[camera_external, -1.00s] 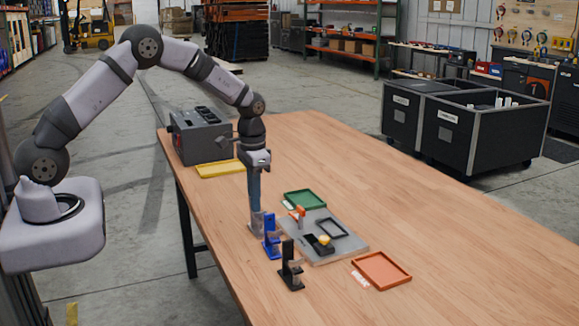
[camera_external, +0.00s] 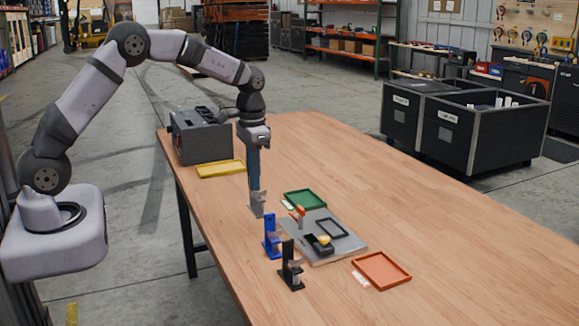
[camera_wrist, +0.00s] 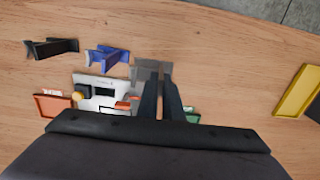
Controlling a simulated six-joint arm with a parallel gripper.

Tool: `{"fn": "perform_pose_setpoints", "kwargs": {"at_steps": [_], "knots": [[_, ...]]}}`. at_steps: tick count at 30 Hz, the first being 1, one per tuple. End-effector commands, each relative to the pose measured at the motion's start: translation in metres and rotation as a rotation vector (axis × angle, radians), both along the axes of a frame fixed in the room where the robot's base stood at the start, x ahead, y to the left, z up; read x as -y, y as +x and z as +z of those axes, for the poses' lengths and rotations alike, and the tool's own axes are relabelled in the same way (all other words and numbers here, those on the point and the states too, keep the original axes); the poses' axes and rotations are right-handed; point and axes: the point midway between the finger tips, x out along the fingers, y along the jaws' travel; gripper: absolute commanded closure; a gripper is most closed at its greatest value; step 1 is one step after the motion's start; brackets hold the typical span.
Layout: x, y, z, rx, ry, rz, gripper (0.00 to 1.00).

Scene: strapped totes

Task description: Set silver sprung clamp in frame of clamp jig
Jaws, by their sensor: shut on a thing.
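My gripper (camera_external: 256,188) is shut on the silver sprung clamp (camera_external: 257,207) and holds it upright, a little above the table, left of the jig. In the wrist view the clamp (camera_wrist: 145,71) shows at the tips of my fingers (camera_wrist: 161,82), partly hidden by them. The clamp jig (camera_external: 349,246) is a grey plate on the table. It carries a dark rectangular frame (camera_external: 345,231), a black block with a yellow knob (camera_external: 323,240) and an orange-red handle (camera_external: 298,212). The jig (camera_wrist: 122,85) is left of my fingers in the wrist view; nothing shows inside the frame.
A blue clamp (camera_external: 270,240) and a black clamp (camera_external: 290,270) stand close in front of the jig. A green tray (camera_external: 305,193), an orange tray (camera_external: 408,277) and a yellow tray (camera_external: 220,176) lie around. A grey box (camera_external: 205,145) stands behind. The table's right side is clear.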

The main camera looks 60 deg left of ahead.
Motion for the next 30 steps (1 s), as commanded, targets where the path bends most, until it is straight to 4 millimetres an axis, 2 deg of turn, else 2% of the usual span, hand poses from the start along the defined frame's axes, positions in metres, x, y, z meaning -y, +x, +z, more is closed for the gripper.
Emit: {"fn": "perform_pose_setpoints", "kwargs": {"at_steps": [6, 13, 23, 30], "knots": [[0.000, 0.001, 0.029, 0.003, 0.001, 0.000, 1.00], [0.000, 0.000, 0.040, 0.001, 0.000, 0.000, 1.00], [0.000, 0.000, 0.038, -0.002, 0.000, 0.000, 1.00], [0.000, -0.001, 0.009, -0.005, -0.001, 0.000, 1.00]]}}
